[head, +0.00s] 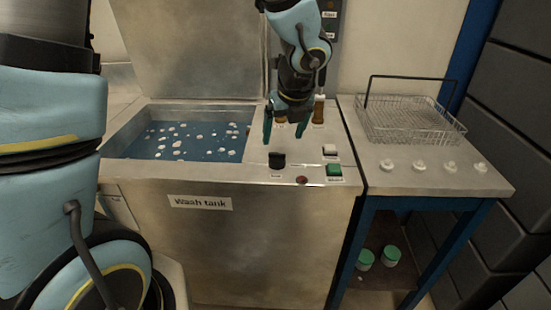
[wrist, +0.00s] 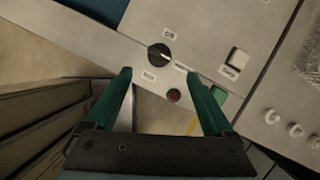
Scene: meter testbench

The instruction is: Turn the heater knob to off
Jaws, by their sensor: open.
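The black round knob (head: 277,160) sits on the steel panel right of the wash tank. It also shows in the wrist view (wrist: 159,54), with a pale pointer mark towards its right side and small labels around it that are hard to read. My gripper (head: 284,133) points down over the panel, open and empty, its green fingers apart. In the wrist view the fingertips (wrist: 160,74) lie to either side of and a little below the knob. The fingers do not appear to touch it.
A red lamp (head: 302,180), a green button (head: 334,169) and a white switch (head: 330,151) are close by on the panel. The liquid-filled tank (head: 122,152) lies left. A wire basket (head: 411,121) and several small white parts stand on the right-hand bench.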

